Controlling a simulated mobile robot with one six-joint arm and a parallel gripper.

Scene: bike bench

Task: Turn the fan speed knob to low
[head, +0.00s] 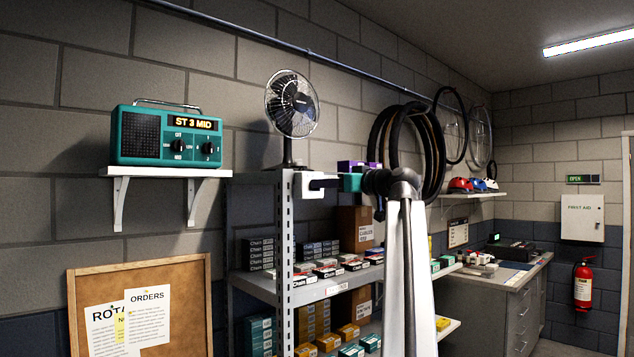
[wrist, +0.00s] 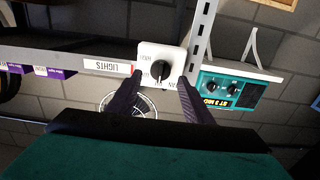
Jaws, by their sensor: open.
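The fan speed knob (wrist: 160,70) is a round black knob on a white plate (wrist: 146,50) with small lettering, on the shelf's front edge. The wrist view shows it upside down. Its setting is too small to read surely. In the head view the white control box (head: 306,192) sits by the shelf post, and the knob is hard to make out. My gripper (wrist: 160,77) is open, with one dark finger on each side of the knob in the wrist view; contact cannot be told. My gripper also shows in the head view (head: 326,183), right of the box. The fan (head: 292,105) stands on the shelf top.
A teal radio (head: 165,137) with its own black knobs sits on a wall shelf at left. A LIGHTS label (wrist: 107,66) is beside the plate. The metal shelf post (head: 286,250) stands close. Boxes (head: 355,228) fill the shelves. Tyres (head: 400,150) hang behind my arm.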

